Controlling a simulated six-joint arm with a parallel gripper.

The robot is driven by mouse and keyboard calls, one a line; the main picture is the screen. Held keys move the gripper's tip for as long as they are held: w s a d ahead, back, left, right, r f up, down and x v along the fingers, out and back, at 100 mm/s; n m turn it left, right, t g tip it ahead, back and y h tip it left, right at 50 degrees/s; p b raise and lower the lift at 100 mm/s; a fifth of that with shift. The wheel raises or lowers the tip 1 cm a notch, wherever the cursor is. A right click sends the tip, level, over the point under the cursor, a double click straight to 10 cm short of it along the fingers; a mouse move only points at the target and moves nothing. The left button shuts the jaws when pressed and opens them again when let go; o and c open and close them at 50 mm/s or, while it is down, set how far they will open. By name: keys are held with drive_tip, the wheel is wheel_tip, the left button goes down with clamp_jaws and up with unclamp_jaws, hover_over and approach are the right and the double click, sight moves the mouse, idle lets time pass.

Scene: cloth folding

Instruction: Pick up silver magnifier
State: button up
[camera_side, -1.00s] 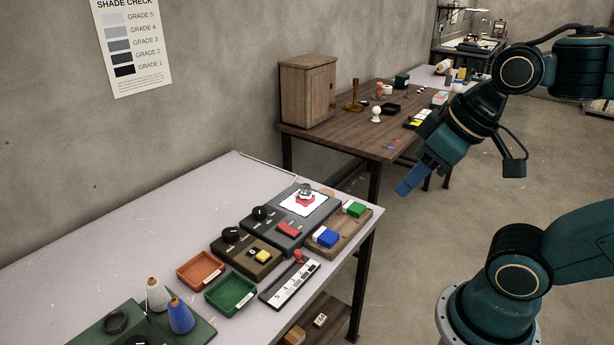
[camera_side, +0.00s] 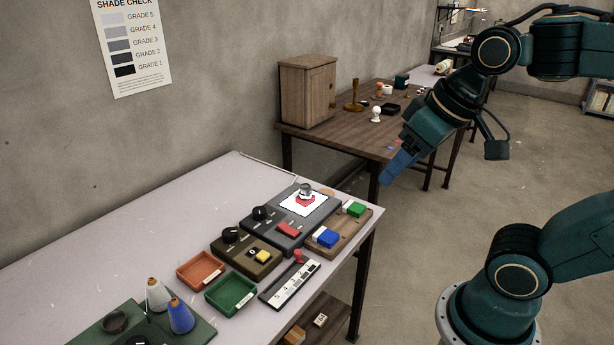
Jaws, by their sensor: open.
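A small silver magnifier (camera_side: 306,189) stands on a white cloth square with a red patch (camera_side: 304,202), on the dark grey panel at the far right part of the near table.
A wooden board (camera_side: 340,236) with green and blue blocks lies right of the panel. An orange tray (camera_side: 201,269), a green tray (camera_side: 230,293) and thread cones (camera_side: 181,316) are nearer. A brown table (camera_side: 340,138) with a wooden cabinet (camera_side: 307,90) stands behind. The near table's left is clear.

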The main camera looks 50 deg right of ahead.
drive_tip(key=w+d+r+m+g, duration=0.1)
drive_tip(key=w+d+m, duration=0.1)
drive_tip(key=w, duration=0.3)
drive_tip(key=w+d+r+m, duration=0.1)
drive_tip(key=w+r+m, duration=0.1)
drive_tip(key=w, duration=0.3)
drive_tip(key=m+g, duration=0.4)
drive_tip(key=m, duration=0.9)
hover_over(305, 186)
wheel_tip(305, 186, down, 19)
drive_tip(key=shift+f, duration=0.2)
drive_tip(key=shift+a, duration=0.15)
drive_tip(key=shift+f, duration=4.25)
drive_tip(key=shift+d+f, duration=0.2)
drive_tip(key=shift+f, duration=2.4)
